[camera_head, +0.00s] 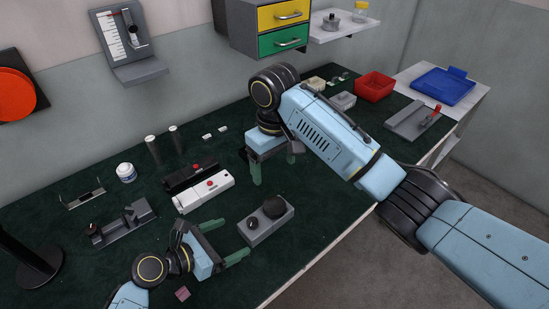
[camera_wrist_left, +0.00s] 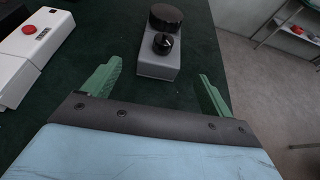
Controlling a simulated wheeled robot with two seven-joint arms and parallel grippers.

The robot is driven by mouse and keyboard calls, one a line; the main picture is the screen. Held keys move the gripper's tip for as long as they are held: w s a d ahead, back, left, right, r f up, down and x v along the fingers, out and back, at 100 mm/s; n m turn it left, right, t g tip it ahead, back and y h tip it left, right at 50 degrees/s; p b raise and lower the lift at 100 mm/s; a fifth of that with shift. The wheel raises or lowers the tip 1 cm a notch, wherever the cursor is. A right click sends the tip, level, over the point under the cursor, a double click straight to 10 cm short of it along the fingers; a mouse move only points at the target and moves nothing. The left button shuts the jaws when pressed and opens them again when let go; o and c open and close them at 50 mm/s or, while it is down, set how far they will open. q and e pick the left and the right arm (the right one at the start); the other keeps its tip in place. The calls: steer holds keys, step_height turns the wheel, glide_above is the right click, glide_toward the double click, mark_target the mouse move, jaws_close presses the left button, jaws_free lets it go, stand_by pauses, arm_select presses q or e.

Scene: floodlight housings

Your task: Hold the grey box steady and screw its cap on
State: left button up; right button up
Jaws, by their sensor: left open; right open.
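The grey box (camera_head: 262,234) lies on the dark green table in the head view, with a large black round cap-like piece (camera_head: 274,206) and a smaller black knob (camera_head: 253,222) on top. I cannot tell whether the large piece is screwed down. The box also shows ahead in the left wrist view (camera_wrist_left: 156,66), with the large black piece (camera_wrist_left: 166,17) at its far end. My left gripper (camera_head: 235,239) is open and empty, its green fingers pointing at the box's near end, apart from it. My right gripper (camera_head: 273,168) is open, pointing down behind the box, apart from it.
A white device with a red button (camera_head: 206,190) lies left of the box. A grey fixture (camera_head: 122,223) and a white jar (camera_head: 126,172) stand further left. A small pink block (camera_head: 182,294) lies near my left arm. A red bin (camera_head: 375,86) stands at the back right.

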arm_select(q)
steer(key=shift+v, duration=1.6)
steer(key=shift+r, duration=0.1)
